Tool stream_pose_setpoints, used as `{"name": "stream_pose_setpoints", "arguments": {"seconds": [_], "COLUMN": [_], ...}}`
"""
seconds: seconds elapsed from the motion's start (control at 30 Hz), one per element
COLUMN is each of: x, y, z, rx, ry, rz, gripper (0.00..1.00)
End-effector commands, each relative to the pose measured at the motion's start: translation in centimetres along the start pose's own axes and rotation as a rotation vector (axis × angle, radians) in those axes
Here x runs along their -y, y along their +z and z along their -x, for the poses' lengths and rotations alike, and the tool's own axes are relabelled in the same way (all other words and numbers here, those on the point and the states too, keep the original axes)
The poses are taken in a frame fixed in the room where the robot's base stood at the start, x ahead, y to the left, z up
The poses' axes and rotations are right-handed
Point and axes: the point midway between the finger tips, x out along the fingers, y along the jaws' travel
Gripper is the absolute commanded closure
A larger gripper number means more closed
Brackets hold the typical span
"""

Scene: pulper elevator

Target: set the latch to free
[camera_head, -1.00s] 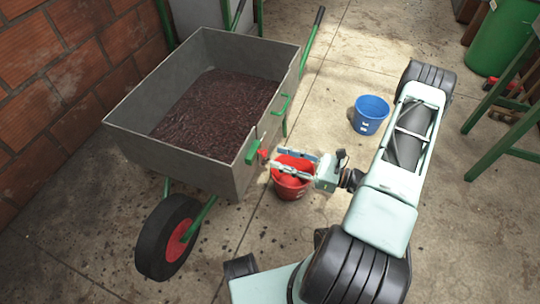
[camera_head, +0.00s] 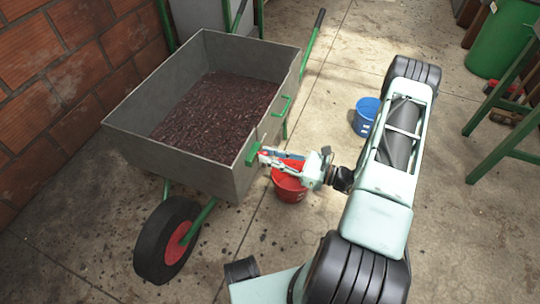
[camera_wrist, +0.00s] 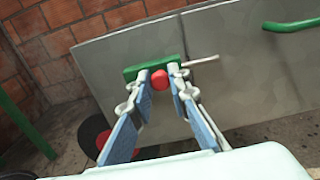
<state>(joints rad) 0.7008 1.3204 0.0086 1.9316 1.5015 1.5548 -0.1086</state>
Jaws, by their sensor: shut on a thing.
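The latch is on the side wall of the grey cart (camera_head: 215,172). It has a green plate (camera_wrist: 136,72), a round red knob (camera_wrist: 159,79) and a thin grey rod (camera_wrist: 203,61) reaching right in the wrist view. The green part also shows in the head view (camera_head: 253,153). My gripper (camera_wrist: 161,77) is shut on the red knob, with one blue-padded finger on each side of it. In the head view the fingertips (camera_head: 264,155) cover most of the knob.
The cart holds dark pulp (camera_head: 215,110) and has a black wheel (camera_head: 165,240). A red bucket (camera_head: 289,189) stands below my gripper. A blue bucket (camera_head: 365,117) stands behind my arm. A green handle (camera_wrist: 292,25) is right of the latch. A brick wall (camera_head: 60,75) is at left.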

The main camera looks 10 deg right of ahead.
Motion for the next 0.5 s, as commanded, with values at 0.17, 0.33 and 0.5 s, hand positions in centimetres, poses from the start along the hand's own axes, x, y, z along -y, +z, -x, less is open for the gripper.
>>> {"name": "stream_pose_setpoints", "arguments": {"seconds": [0.17, 0.33, 0.5], "x": [0.0, -0.7, -3.6], "y": [0.0, 0.0, 0.0], "z": [0.0, 0.1, 0.1], "rx": [0.000, 0.000, -0.001], "ry": [0.000, -0.001, -0.002], "rz": [0.000, -0.004, -0.007], "gripper": [1.00, 1.00, 1.00]}}
